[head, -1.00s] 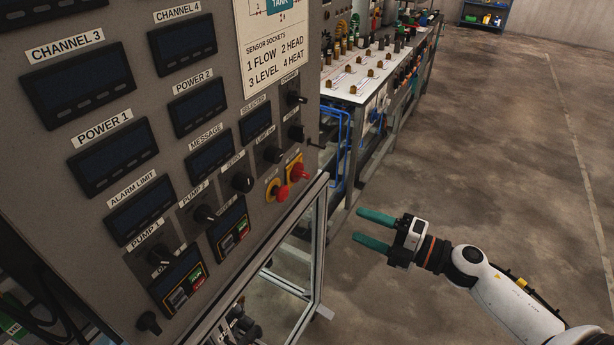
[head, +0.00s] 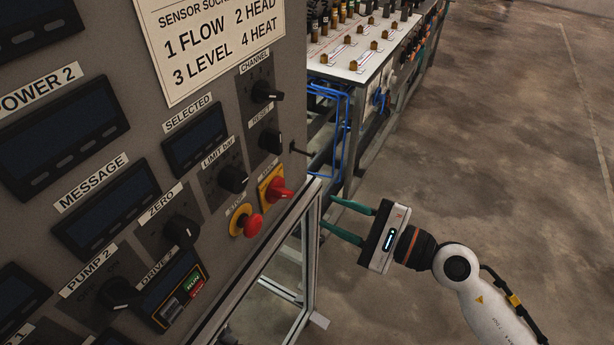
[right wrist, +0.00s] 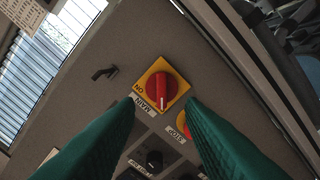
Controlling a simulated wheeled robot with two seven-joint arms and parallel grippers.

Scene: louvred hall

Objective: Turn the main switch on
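The main switch (head: 278,190) is a red rotary knob on a yellow plate at the right edge of the grey panel. In the right wrist view the knob (right wrist: 158,86) has its white mark on the side by the MAIN label, and ON is printed at the plate's left corner. My right gripper (head: 328,212) is open and empty, its teal fingers pointing at the panel from the right, apart from the switch. In the right wrist view the knob shows just beyond and between the fingertips. My left gripper is out of view.
The red STOP button (head: 253,224) sits beside the switch, lower left. Black knobs, such as the limit knob (head: 233,179), are nearby. A metal frame (head: 306,240) stands below the panel's right edge. A workbench (head: 345,72) stands behind; the floor at right is clear.

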